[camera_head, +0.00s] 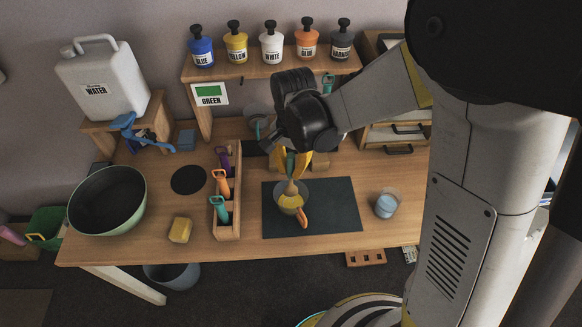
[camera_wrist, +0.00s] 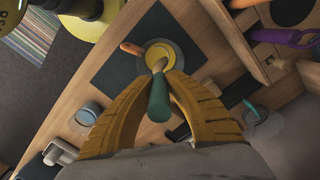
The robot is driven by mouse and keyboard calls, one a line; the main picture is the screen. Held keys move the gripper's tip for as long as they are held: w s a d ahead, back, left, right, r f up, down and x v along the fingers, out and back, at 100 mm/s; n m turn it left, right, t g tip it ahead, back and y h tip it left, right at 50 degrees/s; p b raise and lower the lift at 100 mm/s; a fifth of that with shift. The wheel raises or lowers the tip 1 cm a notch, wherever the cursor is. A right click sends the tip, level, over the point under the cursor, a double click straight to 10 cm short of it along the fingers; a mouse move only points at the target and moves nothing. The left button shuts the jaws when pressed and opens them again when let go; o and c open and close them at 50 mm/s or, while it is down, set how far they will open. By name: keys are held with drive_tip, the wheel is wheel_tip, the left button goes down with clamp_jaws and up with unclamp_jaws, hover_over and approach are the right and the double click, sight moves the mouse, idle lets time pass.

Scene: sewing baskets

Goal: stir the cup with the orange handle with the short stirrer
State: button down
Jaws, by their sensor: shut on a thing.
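The cup with the orange handle (camera_head: 281,205) stands on the dark mat (camera_head: 340,208), with yellow contents. Its orange handle points to the front in the head view. In the wrist view the cup (camera_wrist: 178,50) has its orange handle (camera_wrist: 131,48) at the left. My gripper (camera_head: 297,168) is right above the cup, its yellow fingers shut on the short stirrer (camera_wrist: 158,102). The stirrer has a green handle and a tan lower end. It hangs roughly upright, and its lower end overlaps the cup's mouth in both views. How deep the tip reaches is hard to tell.
A wooden rack (camera_head: 237,233) with purple, orange and teal-handled tools stands left of the mat. A glass with bluish contents (camera_head: 386,206) is right of the mat. A yellow sponge (camera_head: 180,230) and a large green bowl (camera_head: 107,201) are left. Paint bottles line the back shelf (camera_head: 240,75).

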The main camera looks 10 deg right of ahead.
sight(291, 184)
drive_tip(key=shift+f+b, duration=2.1)
drive_tip(key=shift+f, duration=0.65)
